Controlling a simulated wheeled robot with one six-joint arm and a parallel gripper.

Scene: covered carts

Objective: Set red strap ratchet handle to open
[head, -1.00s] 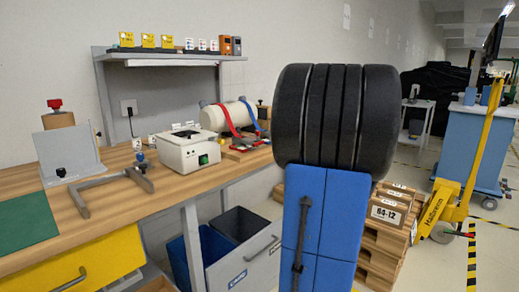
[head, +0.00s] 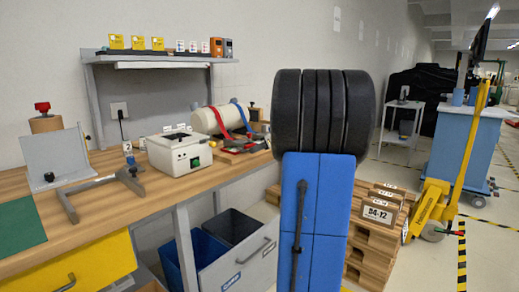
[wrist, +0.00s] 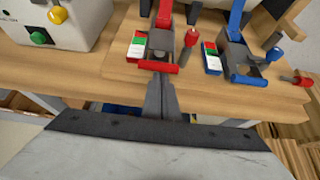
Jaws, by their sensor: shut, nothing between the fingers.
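In the wrist view the red strap's ratchet (wrist: 160,40) sits on a wooden board. Its handle has a red crossbar (wrist: 156,67) at the near end. The red strap (wrist: 165,13) runs away behind it. My gripper (wrist: 159,84) is shut and empty, with its tips close in front of the red crossbar. I cannot tell whether they touch it. In the head view the red strap (head: 220,122) passes over a pale cylinder (head: 206,121); its ratchet is too small to read there, and my fingers are not visible.
A blue ratchet (wrist: 240,55) stands to the right, with its blue strap (wrist: 236,15). A white box with a green button (wrist: 38,36) is to the left. Stacked wooden pallets (head: 372,235) stand right of the bench.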

